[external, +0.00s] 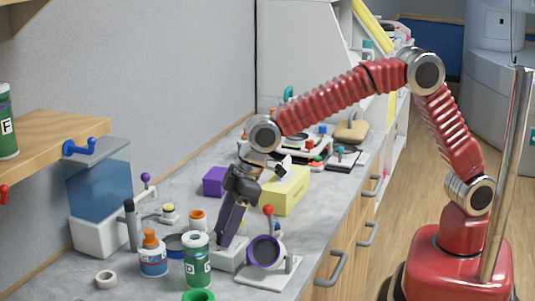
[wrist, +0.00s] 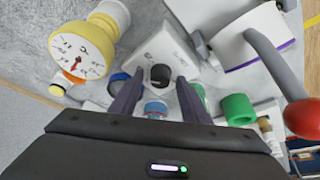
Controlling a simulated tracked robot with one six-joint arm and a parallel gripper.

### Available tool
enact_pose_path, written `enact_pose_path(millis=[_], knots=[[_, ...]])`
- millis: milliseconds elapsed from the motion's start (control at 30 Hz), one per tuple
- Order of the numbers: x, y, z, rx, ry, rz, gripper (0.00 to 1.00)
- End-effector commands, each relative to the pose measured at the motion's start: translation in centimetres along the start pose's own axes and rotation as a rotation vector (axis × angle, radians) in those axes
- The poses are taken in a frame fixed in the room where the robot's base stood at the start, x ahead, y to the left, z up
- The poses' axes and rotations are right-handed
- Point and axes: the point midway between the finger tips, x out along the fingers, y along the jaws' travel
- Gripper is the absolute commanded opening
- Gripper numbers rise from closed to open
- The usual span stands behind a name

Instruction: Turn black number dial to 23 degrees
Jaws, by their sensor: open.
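The black dial (wrist: 160,75) is a small round knob on a white box (wrist: 170,42) with small markings, too small to read. In the wrist view it lies between the tips of my open gripper (wrist: 160,84), one finger at each side; whether they touch it I cannot tell. In the external view my gripper (external: 226,241) points down at the white box (external: 229,259) on the bench, and the dial is hidden behind the fingers.
A lever with a red ball (wrist: 303,117) stands close at right; its base holds a purple-rimmed ring (external: 264,250). A yellow gauge (wrist: 80,48) with a red needle is at upper left in the wrist view. A green bottle (external: 197,262) and a blue-white bottle (external: 153,258) stand nearby.

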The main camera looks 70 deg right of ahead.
Motion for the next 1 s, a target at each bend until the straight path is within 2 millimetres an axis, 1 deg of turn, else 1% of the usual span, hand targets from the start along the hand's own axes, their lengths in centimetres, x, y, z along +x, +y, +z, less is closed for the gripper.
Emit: enact_pose_path(millis=[133, 267, 367, 800, 1000], knots=[[-0.4, 0.0, 0.0, 0.000, 0.001, 0.000, 0.42], [-1.6, 0.0, -0.1, 0.000, 0.002, 0.000, 0.42], [-3.0, 0.0, -0.1, 0.000, 0.003, 0.001, 0.42], [-10.7, 0.1, -0.1, 0.000, 0.004, 0.001, 0.42], [-13.1, 0.0, 0.0, 0.000, 0.001, 0.000, 0.42]])
